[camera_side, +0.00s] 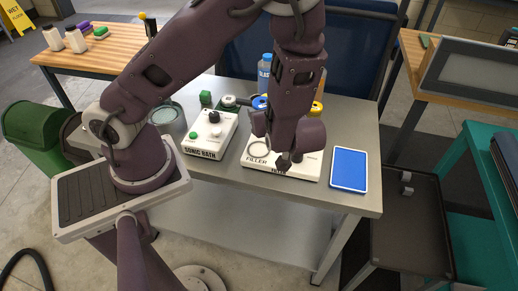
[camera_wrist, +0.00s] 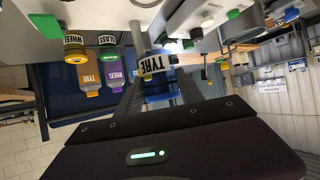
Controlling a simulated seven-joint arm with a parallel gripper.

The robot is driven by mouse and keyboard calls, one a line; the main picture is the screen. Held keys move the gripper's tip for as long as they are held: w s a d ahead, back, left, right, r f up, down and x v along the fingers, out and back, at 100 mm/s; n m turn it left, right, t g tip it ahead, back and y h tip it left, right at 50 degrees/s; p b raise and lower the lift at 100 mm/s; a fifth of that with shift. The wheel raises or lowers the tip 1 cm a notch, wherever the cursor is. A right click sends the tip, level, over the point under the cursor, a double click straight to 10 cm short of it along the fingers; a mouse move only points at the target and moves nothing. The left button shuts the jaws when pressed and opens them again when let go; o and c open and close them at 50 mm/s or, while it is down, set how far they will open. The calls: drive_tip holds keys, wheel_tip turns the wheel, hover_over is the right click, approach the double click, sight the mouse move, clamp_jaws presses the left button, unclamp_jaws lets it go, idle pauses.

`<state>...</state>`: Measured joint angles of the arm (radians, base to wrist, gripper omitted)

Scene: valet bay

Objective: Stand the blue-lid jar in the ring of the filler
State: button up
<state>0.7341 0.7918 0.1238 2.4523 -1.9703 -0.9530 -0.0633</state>
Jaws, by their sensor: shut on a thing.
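The white filler (camera_side: 310,172) stands on the grey table in the side view.
The sonic bath (camera_side: 207,142) stands left of the filler. A blue pad (camera_side: 349,169) lies to its right. A yellow-lid jar (camera_side: 316,108) and a blue bottle (camera_side: 264,72) stand behind.

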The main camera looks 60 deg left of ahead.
drive_tip(key=f, duration=0.6)
drive_tip(key=s+f, duration=0.1)
drive_tip(key=f, duration=0.2)
drive_tip(key=shift+f, duration=0.4)
drive_tip(key=shift+a+f, duration=0.1)
drive_tip(key=shift+f, duration=0.05)
drive_tip(key=o, duration=1.3)
drive_tip(key=shift+o, duration=0.2)
